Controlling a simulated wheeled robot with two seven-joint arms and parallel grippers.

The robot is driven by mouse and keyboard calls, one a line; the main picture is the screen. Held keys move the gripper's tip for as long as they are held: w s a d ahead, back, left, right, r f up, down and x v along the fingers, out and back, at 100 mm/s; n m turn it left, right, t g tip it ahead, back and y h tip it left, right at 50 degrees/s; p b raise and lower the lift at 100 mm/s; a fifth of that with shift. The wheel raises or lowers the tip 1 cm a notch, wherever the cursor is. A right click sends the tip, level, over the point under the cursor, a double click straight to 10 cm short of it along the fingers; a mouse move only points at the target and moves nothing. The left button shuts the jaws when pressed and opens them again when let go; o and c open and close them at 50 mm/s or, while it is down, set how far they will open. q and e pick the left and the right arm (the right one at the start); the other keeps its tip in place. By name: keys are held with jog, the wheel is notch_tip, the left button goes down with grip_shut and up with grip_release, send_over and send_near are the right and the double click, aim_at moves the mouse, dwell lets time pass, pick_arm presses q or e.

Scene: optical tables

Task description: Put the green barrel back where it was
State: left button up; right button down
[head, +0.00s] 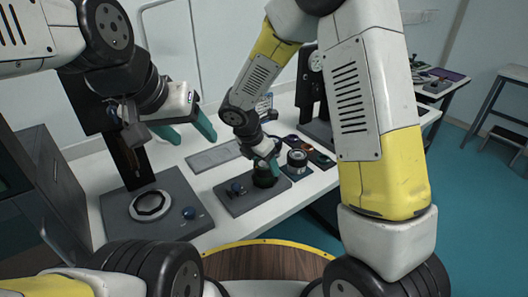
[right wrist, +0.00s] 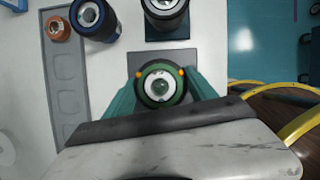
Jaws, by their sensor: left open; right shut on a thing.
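The green barrel (right wrist: 163,87) stands upright between the teal fingers of my right gripper (right wrist: 160,98) in the right wrist view, its glass end facing the camera. My right gripper is shut on it. In the head view the barrel (head: 264,178) is partly hidden by the gripper (head: 266,164) and is over the right part of a dark grey base (head: 240,203) with a blue knob (head: 236,188). I cannot tell whether it touches the base. My left gripper (head: 184,133) is open and empty, raised above the table to the left.
A black barrel (head: 297,158) stands on a small dark base just right of the green one. A stand with a ringed base (head: 176,224) is at left.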

jog(key=shift+a+f, duration=0.1)
jog(key=shift+f, duration=0.05)
jog(key=shift+c, duration=1.4)
grip_release()
jog(key=v, duration=1.2)
jog(key=s+d+r+m+t+y, duration=0.1)
jog(key=s+d+r+m, duration=0.5)
jog(key=m, duration=0.7)
jog(key=s+d+r+m+t+y, duration=0.1)
jog(key=s+d+r+m+y, duration=0.3)
jog(key=s+d+m, duration=0.6)
jog(key=shift+d+r+m+t, duration=0.4)
jog(key=shift+d+r+m, duration=0.4)
jog(key=shift+r+m, duration=0.75)
